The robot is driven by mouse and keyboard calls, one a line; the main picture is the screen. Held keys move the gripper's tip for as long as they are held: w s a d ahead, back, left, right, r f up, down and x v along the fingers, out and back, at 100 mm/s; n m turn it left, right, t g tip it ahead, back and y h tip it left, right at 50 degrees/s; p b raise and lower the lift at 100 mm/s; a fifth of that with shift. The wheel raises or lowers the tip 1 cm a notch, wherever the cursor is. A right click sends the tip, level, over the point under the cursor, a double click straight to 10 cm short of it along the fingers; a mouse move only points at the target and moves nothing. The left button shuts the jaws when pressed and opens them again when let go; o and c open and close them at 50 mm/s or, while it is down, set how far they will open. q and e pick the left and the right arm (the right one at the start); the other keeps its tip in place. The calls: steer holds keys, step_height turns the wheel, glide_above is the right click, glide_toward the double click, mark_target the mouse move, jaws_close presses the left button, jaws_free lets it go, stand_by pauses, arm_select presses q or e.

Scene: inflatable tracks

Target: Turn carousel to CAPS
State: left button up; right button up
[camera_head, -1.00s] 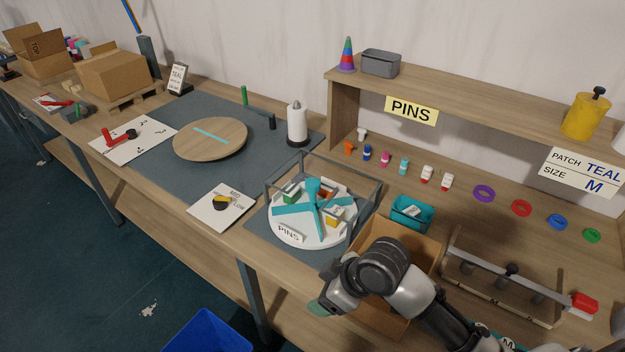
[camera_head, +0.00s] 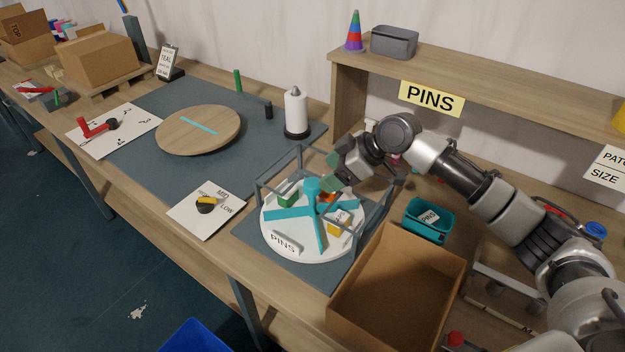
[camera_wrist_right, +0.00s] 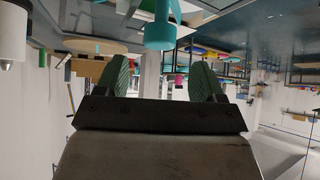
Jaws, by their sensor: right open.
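The carousel (camera_head: 275,223) is a white round plate with teal divider arms and a teal centre knob (camera_head: 312,187). It stands inside a grey open frame (camera_head: 262,192). A label reading PINS (camera_head: 285,242) faces the front of the plate; another label at the right is small. Green, orange and yellow blocks sit between the dividers. My right gripper (camera_head: 336,170) is at the back right of the knob, above the plate, apart from it as far as I can tell. Its fingers (camera_wrist_right: 162,78) are open in the wrist view, with the teal knob (camera_wrist_right: 160,30) beyond them. My left gripper is not in view.
A cardboard box (camera_head: 400,290) and a teal bin (camera_head: 430,220) stand right of the carousel. A white spool (camera_head: 296,112) stands behind it. A PINS sign (camera_head: 431,98) hangs on the shelf. A dial card (camera_head: 207,211) and wooden turntable (camera_head: 198,130) lie left.

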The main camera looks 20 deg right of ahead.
mark_target(312, 182)
steer(key=p+x, duration=0.1)
steer(key=x, duration=0.5)
steer(key=shift+a+f, duration=0.1)
steer(key=shift+f, duration=0.1)
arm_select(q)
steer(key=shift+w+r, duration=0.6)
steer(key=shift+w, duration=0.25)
arm_select(e)
steer(key=shift+c, duration=0.2)
steer(key=c, duration=1.2)
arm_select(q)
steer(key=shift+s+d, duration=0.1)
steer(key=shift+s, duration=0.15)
arm_select(e)
steer(key=shift+c, duration=0.2)
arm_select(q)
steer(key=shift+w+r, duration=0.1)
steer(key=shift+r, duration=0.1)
arm_select(e)
steer(key=shift+w, duration=0.1)
